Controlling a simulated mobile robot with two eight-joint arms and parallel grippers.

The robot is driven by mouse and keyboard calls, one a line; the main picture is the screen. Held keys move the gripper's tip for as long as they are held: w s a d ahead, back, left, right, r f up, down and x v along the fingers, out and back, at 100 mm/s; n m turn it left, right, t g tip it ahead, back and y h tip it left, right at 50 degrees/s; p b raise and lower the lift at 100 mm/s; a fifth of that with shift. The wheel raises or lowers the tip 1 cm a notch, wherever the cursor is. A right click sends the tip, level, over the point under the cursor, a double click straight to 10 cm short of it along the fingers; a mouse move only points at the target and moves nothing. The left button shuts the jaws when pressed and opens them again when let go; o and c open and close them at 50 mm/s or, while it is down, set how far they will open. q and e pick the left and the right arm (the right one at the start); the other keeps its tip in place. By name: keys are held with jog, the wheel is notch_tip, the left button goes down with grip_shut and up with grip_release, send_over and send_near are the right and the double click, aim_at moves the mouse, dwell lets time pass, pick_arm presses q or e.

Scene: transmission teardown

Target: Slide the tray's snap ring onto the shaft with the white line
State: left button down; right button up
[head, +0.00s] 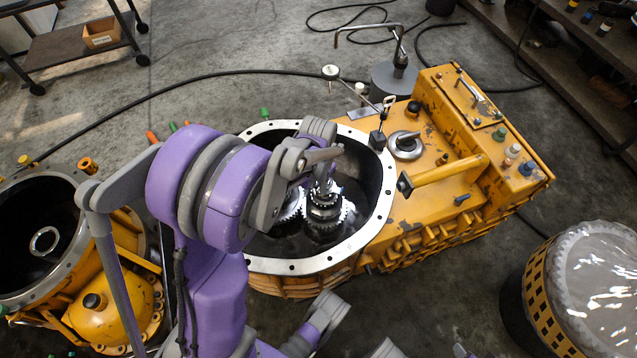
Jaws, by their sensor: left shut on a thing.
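My left gripper (323,182) reaches down into the open round housing (262,265), directly above the gears. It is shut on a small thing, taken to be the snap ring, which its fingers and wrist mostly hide. Below it a shaft with a dark collar and toothed gear (324,224) stands upright. A second pale gear (291,207) sits to its left, partly behind my arm. I cannot make out a white line on either shaft, or whether the ring touches one. The tray cannot be made out.
Another open housing (60,290) stands at left, and a covered drum (590,290) at lower right.

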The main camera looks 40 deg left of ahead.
pick_arm(q)
jog(key=shift+f+b, duration=0.4)
jog(key=shift+f, duration=0.35)
jog(key=shift+c, duration=0.5)
grip_release()
jog(key=shift+r, duration=0.15)
notch_tip(320, 180, up, 8)
jog(key=p, duration=0.6)
dwell(0.6)
